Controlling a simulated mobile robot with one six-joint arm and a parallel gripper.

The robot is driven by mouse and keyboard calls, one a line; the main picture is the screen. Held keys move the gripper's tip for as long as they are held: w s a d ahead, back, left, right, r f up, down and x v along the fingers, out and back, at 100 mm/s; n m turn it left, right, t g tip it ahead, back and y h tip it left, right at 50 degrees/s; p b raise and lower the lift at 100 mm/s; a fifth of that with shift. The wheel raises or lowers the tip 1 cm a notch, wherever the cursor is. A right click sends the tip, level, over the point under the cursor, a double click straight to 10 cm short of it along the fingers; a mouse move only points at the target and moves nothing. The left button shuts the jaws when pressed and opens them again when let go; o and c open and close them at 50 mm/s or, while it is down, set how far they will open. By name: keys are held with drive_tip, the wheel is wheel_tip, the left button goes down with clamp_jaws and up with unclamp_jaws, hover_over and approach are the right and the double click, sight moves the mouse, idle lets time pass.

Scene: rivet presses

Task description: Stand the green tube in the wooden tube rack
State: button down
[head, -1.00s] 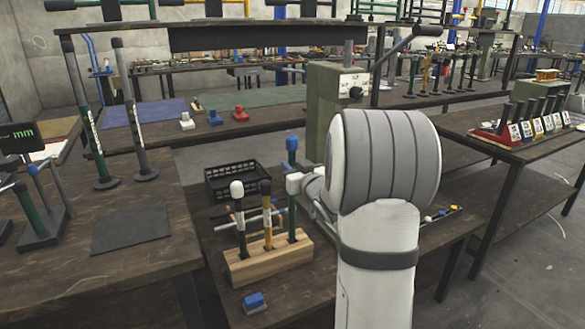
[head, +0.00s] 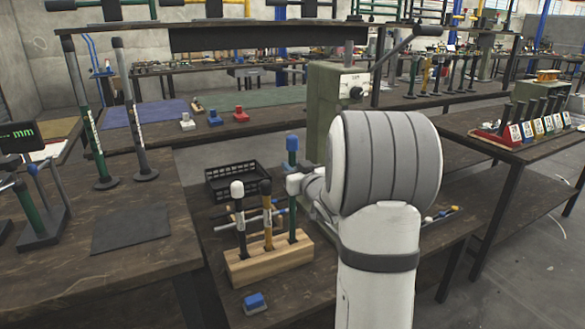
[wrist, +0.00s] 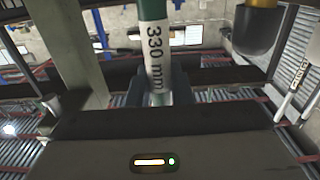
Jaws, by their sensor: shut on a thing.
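The green tube (head: 292,215) with a blue cap stands upright at the right end of the wooden tube rack (head: 268,266). Its lower end meets the rack top at the right-hand hole; how deep it sits is hard to tell. My gripper (head: 293,184) is shut on the tube below the cap, coming from the right. In the wrist view my gripper (wrist: 155,92) is around the tube (wrist: 157,50), whose white label reads 330 mm. A white-capped black tube (head: 239,215) and a yellow tube (head: 267,215) stand in the other rack places.
A black crate (head: 232,180) and several loose tubes lie behind the rack. A small blue-topped block (head: 255,302) lies in front of it. A green press (head: 335,100) stands behind my arm. A dark mat (head: 131,229) lies on the left table.

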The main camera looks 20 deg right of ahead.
wheel_tip(320, 180, down, 8)
drive_tip(key=b, duration=0.7)
drive_tip(key=shift+f, duration=0.25)
idle(2.0)
drive_tip(key=c, duration=1.2)
unclamp_jaws()
drive_tip(key=s+p, duration=0.2)
drive_tip(key=s, duration=0.5)
drive_tip(key=shift+s, duration=0.4)
drive_tip(key=shift+r, duration=0.1)
